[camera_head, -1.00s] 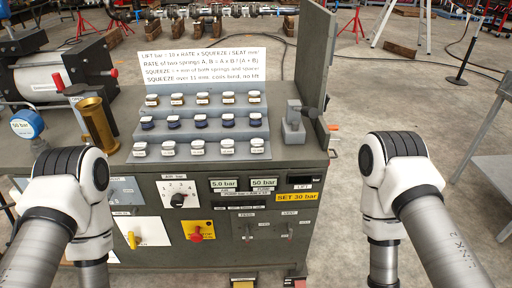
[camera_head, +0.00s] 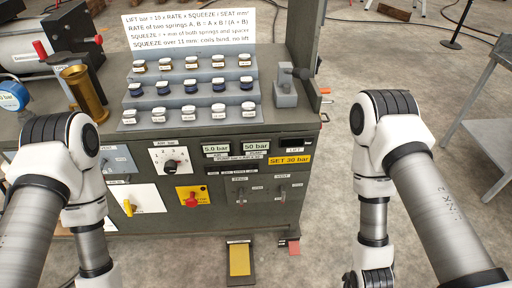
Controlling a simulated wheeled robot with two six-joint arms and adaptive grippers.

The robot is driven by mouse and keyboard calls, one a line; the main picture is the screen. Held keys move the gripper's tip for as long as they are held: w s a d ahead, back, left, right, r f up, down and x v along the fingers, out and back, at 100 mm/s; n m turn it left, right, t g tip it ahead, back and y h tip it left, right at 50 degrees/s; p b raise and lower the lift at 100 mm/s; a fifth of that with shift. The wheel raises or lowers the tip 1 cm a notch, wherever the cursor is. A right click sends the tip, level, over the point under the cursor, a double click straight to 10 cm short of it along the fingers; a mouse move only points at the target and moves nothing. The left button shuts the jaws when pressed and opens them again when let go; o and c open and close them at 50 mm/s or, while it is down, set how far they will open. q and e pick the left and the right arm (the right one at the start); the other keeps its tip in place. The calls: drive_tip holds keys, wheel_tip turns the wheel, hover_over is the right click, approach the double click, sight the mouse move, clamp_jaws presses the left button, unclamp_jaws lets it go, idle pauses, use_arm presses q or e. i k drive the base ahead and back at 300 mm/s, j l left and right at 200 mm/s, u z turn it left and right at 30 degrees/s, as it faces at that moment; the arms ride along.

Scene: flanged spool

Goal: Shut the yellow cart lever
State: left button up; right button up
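The yellow lever (camera_head: 129,207) is a small handle on a white plate (camera_head: 150,199) at the lower left of the cart's (camera_head: 215,165) dark front panel. It stands close to upright, with a slight tilt. My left arm comes down at the left, just beside the plate, and my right arm comes down to the right of the cart. Both grippers are below the picture's lower edge, so their fingers do not show. Nothing is seen touching the lever.
A yellow plate with a red knob (camera_head: 191,202) sits right of the lever. A black dial (camera_head: 171,167) is above it, with two small toggles (camera_head: 240,194) further right. A yellow pedal (camera_head: 239,259) stands out at floor level.

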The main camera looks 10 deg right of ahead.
sight(130, 209)
drive_tip(key=i+j, duration=0.15)
drive_tip(key=j, duration=0.25)
drive_tip(key=i+j, duration=0.15)
drive_tip(key=j, duration=0.2)
drive_tip(key=i+j, duration=0.15)
drive_tip(key=j, duration=0.25)
drive_tip(key=i+j, duration=0.15)
drive_tip(key=j, duration=0.2)
